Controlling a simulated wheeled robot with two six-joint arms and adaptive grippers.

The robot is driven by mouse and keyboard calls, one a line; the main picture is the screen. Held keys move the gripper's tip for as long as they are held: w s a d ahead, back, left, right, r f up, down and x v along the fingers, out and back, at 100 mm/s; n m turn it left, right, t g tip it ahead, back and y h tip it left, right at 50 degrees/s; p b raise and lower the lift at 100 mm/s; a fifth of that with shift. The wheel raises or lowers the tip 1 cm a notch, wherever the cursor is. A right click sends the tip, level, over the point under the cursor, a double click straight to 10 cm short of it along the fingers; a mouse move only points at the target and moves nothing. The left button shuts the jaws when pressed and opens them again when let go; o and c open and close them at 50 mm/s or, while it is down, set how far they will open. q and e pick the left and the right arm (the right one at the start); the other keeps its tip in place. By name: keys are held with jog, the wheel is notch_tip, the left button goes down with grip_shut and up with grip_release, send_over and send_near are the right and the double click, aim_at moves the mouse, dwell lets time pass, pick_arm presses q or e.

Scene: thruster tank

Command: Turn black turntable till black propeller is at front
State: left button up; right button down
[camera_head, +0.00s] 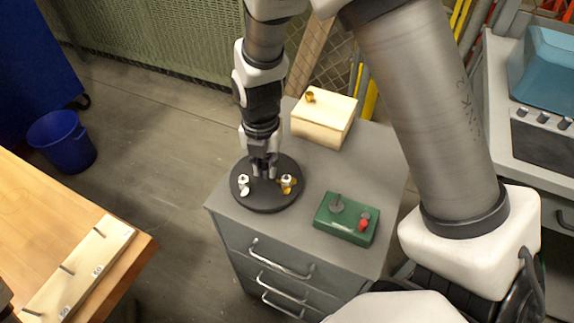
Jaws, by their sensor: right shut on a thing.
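The round black turntable (266,203) lies on top of the grey drawer cabinet, near its left front edge. A white propeller piece (243,184) stands on its left side and a gold propeller piece (288,184) on its right side. I cannot make out a black propeller; my gripper and arm cover the back of the disc. My right gripper (264,174) points down over the middle of the turntable and is shut on a part of it. The gripped part is hidden between the fingers.
A green control box (345,219) with a grey lever and red knob stands right of the turntable. A cream box (325,122) with a gold knob stands behind. A wooden table (55,205) with a pegged board (80,268) is at left. A blue bin (62,142) stands on the floor.

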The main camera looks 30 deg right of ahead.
aim_at(265, 162)
jog(key=shift+s+n, duration=0.1)
jog(key=shift+n, duration=0.2)
jog(key=shift+f, duration=0.1)
jog(key=shift+n+b, duration=0.3)
jog(key=shift+n, duration=1.4)
jog(key=c, duration=1.1)
grip_release()
jog(key=shift+r, duration=0.2)
notch_tip(265, 162, up, 9)
jog(key=p, duration=0.7)
jog(key=shift+p, duration=0.4)
jog(key=shift+f, duration=0.1)
